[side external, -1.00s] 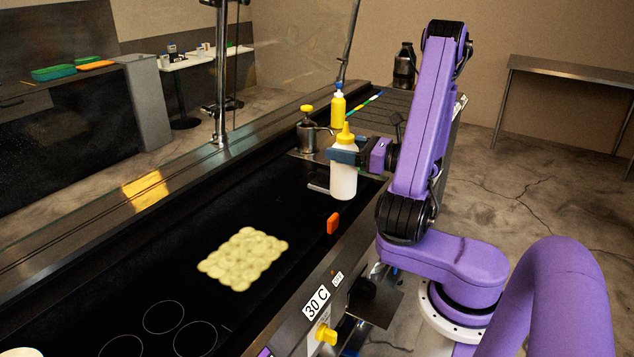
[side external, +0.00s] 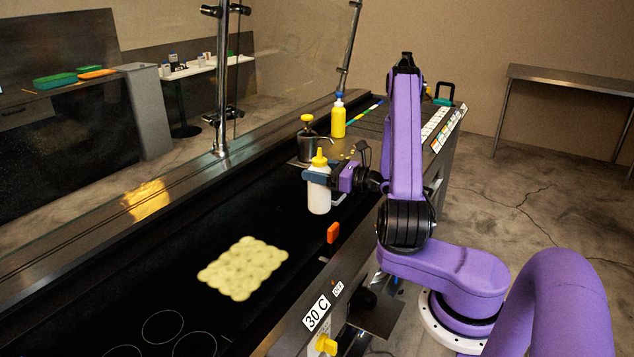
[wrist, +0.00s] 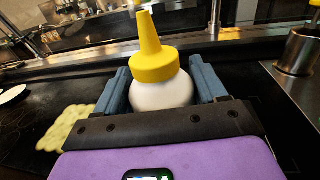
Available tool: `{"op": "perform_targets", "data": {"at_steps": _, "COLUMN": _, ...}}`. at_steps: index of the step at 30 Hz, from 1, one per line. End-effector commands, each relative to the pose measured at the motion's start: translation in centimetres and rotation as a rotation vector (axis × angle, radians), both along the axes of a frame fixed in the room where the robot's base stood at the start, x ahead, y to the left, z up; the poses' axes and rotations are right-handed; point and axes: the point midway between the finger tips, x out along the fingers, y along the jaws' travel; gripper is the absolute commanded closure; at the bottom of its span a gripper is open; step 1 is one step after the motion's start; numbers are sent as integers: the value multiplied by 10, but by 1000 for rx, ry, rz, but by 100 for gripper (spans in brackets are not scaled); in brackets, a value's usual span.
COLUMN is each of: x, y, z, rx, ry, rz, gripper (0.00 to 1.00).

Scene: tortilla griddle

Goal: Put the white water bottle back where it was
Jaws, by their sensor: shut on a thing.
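The white water bottle (side external: 319,197) has a yellow cap with a pointed nozzle. It is upright at the near side of the black griddle (side external: 180,240), in front of the metal container. My gripper (side external: 317,176) is shut on the bottle, with its blue fingers around the upper body. In the wrist view the bottle (wrist: 160,93) stands between the two blue fingers (wrist: 163,85), cap up. I cannot tell whether its base touches the surface below.
A metal container with a yellow knob (side external: 308,147) and a yellow bottle (side external: 338,122) stand behind. An orange piece (side external: 333,233) sits at the front edge.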

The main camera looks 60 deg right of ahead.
Motion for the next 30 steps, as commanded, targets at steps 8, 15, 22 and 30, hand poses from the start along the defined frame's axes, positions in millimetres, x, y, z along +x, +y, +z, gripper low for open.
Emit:
{"op": "perform_targets", "data": {"at_steps": 8, "x": 7, "y": -3, "z": -22, "rx": 4, "ry": 0, "rz": 1, "gripper": 100}}
{"op": "perform_targets", "data": {"at_steps": 15, "x": 6, "y": -3, "z": -38, "rx": 0, "ry": -1, "rz": 0, "gripper": 100}}
{"op": "perform_targets", "data": {"at_steps": 22, "x": 6, "y": -3, "z": -38, "rx": -1, "ry": -2, "rz": 0, "gripper": 100}}
{"op": "perform_targets", "data": {"at_steps": 30, "x": 6, "y": -3, "z": -42, "rx": 0, "ry": 0, "rz": 0, "gripper": 4}}
